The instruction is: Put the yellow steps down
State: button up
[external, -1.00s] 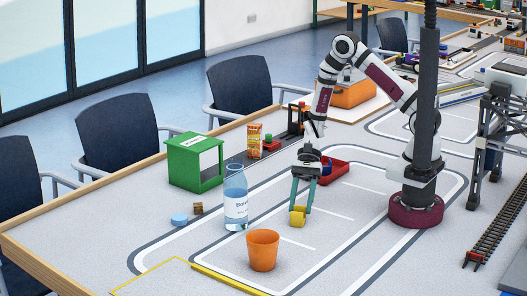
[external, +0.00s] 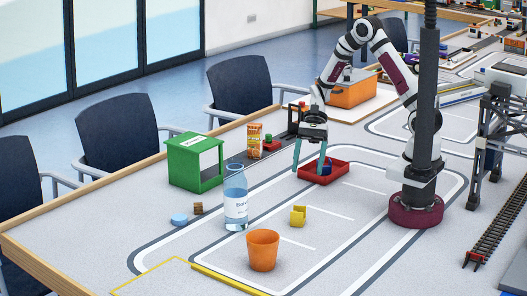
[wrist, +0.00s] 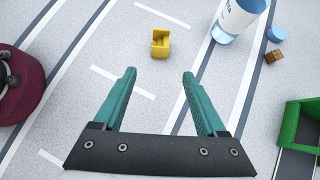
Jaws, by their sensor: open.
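The yellow steps (external: 298,216) rest on the grey table between the white lane marks, behind the orange cup and right of the bottle. They also show in the wrist view (wrist: 161,43), beyond the fingertips and clear of them. My gripper (external: 309,172) is open and empty, raised in front of the red tray in the external view. Its two teal fingers (wrist: 159,75) stand wide apart in the wrist view with nothing between them.
A clear bottle (external: 236,199) stands left of the steps and an orange cup (external: 263,251) in front. A red tray (external: 339,171) with a blue item lies behind. A green box (external: 183,170), a blue disc (external: 179,219) and a brown cube (external: 198,208) are at left.

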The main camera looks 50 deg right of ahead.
jog(key=s+d+r+n+t+h, duration=0.1)
jog(key=s+d+r+n+h, duration=0.2)
jog(key=s+r, duration=0.3)
jog(key=s+d+r+n+t+h, duration=0.2)
jog(key=s+d+r+n, duration=0.3)
jog(key=s, duration=0.6)
jog(key=shift+s+d+r+h, duration=0.3)
jog(key=shift+d+r+h, duration=0.15)
jog(key=shift+h, duration=0.35)
